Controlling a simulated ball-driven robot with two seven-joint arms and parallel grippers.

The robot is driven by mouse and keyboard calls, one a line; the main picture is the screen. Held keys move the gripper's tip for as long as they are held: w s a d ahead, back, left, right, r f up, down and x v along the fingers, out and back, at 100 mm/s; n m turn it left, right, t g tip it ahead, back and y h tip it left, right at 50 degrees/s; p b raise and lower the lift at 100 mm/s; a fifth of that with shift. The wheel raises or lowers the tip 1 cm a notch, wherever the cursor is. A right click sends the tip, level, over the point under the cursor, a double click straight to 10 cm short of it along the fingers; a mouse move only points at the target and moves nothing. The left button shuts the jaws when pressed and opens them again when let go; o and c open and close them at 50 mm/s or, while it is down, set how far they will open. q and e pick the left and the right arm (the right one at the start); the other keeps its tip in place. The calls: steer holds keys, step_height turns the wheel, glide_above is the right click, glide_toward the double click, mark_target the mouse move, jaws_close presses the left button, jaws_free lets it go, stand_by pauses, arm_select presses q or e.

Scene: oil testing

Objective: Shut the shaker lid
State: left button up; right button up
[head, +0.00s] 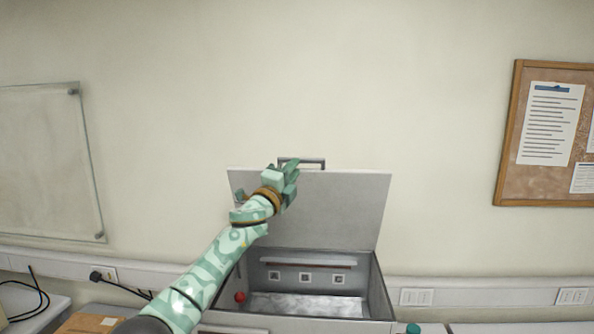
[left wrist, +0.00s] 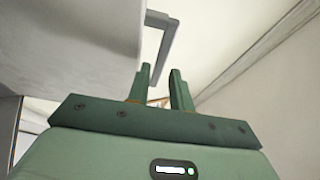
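The shaker is a grey box (head: 378,296) at the bottom middle of the head view. Its lid (head: 345,210) stands raised, nearly upright, with a handle (head: 302,161) on its top edge. My left gripper (head: 292,168) is in front of the lid, just below and left of the handle. In the left wrist view its two fingers (left wrist: 160,85) are apart with nothing between them, and the handle (left wrist: 168,38) is just beyond the tips. Whether the fingers touch the handle or lid cannot be told. My right gripper is not in view.
Inside the shaker a red ball-like thing (head: 240,297) sits at the left. A teal cap (head: 413,328) shows at its lower right. A brown box (head: 88,324) is at the lower left. Behind are the wall, a cork board (head: 508,140) and sockets (head: 416,297).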

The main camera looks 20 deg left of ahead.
arm_select(q)
steer(key=b+x, duration=0.1)
steer(key=x, duration=0.1)
steer(key=shift+w+d+r, duration=0.1)
steer(key=shift+w, duration=0.25)
jaws_close()
